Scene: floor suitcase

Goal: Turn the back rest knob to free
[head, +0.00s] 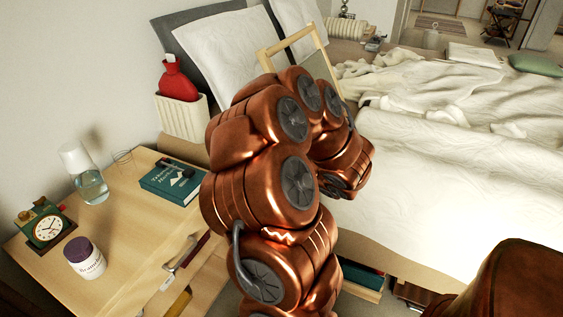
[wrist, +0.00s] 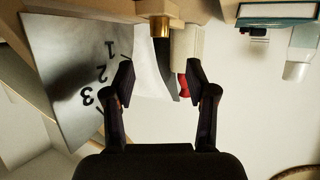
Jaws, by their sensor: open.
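In the wrist view, which looks upside down, a grey plate (wrist: 75,75) carries the marks 1, 2 and 3. A short brass piece (wrist: 160,27), perhaps the knob, juts from a pale wooden part (wrist: 158,8) to the right of the plate. No "free" mark is readable. My gripper (wrist: 157,78) is open and empty, its two dark fingers apart. The brass piece lies beyond the fingertips, roughly in line with the gap between them. In the head view a wooden back rest frame (head: 266,58) stands on the bed; my arm hides its lower part and my gripper.
The bed (head: 450,180) with rumpled bedding fills the right. A red hot-water bottle (head: 177,82) sits in a white holder (head: 182,118).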

